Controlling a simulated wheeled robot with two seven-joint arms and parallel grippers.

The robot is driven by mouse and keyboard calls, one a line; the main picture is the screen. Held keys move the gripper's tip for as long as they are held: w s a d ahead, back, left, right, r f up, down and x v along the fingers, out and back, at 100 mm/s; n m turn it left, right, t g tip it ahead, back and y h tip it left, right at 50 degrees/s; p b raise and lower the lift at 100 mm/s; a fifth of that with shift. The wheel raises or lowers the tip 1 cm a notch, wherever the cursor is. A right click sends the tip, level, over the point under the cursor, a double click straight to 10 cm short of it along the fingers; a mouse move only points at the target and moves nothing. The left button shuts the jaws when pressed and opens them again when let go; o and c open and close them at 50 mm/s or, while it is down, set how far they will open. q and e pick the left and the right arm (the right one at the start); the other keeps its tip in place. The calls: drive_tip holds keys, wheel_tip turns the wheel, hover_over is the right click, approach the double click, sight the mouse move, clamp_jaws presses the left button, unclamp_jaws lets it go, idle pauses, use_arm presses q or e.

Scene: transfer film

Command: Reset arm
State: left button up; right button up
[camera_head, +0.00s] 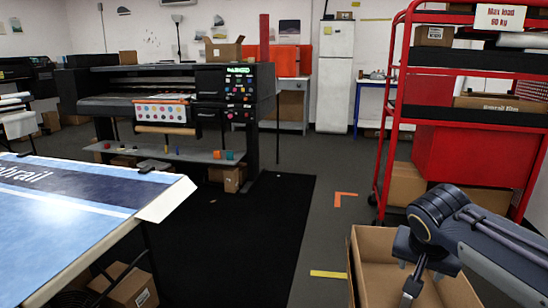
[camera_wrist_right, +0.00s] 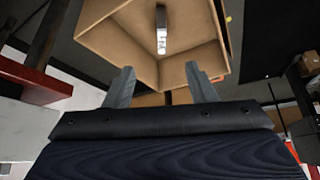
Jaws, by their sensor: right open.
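My right gripper (camera_head: 412,286) hangs above an open cardboard box (camera_head: 372,268) at the bottom right of the head view. In the right wrist view its two fingers (camera_wrist_right: 160,80) stand apart with nothing between them. The same box (camera_wrist_right: 110,35) lies beyond the fingertips there. A slim item (camera_wrist_right: 161,30), dark with a pale end, shows inside the box, apart from the fingers; I cannot tell what it is. My left gripper is not in view.
A red shelf cart (camera_head: 385,120) with boxes stands just behind the box. A table with a blue printed sheet (camera_head: 60,215) is at left. A large printer (camera_head: 165,100) stands at the back over a black mat (camera_head: 260,235). The grey floor (camera_head: 335,185) between mat and cart is clear.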

drive_tip(key=s+a+r+n+y+p, duration=0.2)
drive_tip(key=s+a+r+y+p, duration=0.1)
drive_tip(key=s+r+p, duration=0.5)
drive_tip(key=s+a+r+n+y+p, duration=0.3)
drive_tip(key=s+r+p, duration=0.6)
drive_tip(key=s+p, duration=0.5)
drive_tip(key=a+y+p, duration=0.1)
drive_tip(key=a+p, duration=0.1)
drive_tip(key=p, duration=0.3)
drive_tip(key=shift+s+a+r+t+p, duration=0.2)
drive_tip(key=shift+s+t+p, duration=0.1)
drive_tip(key=shift+p, duration=0.1)
